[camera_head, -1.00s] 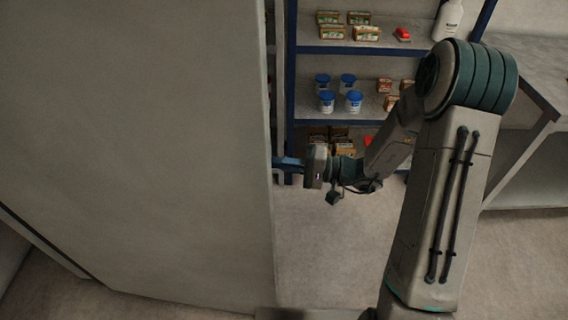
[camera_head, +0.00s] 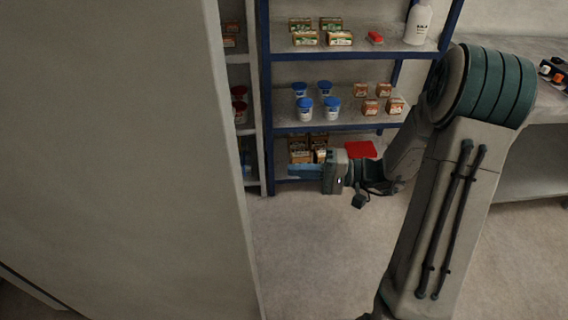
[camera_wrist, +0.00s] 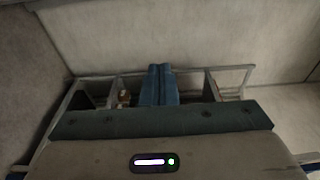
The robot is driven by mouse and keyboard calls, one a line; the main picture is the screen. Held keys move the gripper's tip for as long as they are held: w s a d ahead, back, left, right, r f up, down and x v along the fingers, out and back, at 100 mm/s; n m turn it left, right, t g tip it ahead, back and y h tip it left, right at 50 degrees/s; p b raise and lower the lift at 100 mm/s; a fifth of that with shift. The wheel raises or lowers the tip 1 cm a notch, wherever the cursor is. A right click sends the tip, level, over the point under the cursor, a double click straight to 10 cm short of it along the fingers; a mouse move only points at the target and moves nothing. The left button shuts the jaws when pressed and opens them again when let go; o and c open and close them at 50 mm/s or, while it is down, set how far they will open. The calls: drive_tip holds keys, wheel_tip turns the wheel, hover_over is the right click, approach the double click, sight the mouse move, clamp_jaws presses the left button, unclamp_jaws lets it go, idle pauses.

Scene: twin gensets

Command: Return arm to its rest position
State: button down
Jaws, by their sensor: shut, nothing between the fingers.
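My gripper (camera_head: 292,171) is at the end of my folded arm, in the middle of the head view, pointing left. Its blue fingers are together with nothing between them. In the wrist view the two fingers (camera_wrist: 159,85) lie side by side, touching, pointing away from the camera. In the head view, my gripper overlaps the lowest part of the blue-framed shelf (camera_head: 288,126). I cannot tell the exact gap between them.
A large pale wall or panel (camera_head: 110,150) fills the left side. Shelves hold small boxes (camera_head: 340,38), blue-lidded tubs (camera_head: 304,108), and a white bottle (camera_head: 418,24). A grey bench (camera_head: 540,150) stands at the right. Bare floor (camera_head: 320,250) lies below my gripper.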

drive_tip(key=s+a+n+g+h, duration=0.1)
drive_tip(key=s+n+g+h, duration=0.1)
drive_tip(key=s+g+h, duration=0.75)
drive_tip(key=s+d+r+t+h, duration=0.4)
drive_tip(key=s+d+t+h, duration=0.2)
drive_tip(key=d+t+h, duration=0.2)
drive_tip(key=shift+d+r+m+t, duration=0.2)
drive_tip(key=shift+d+m+t, duration=0.1)
drive_tip(key=shift+d+t, duration=0.45)
drive_tip(key=shift+a, duration=0.1)
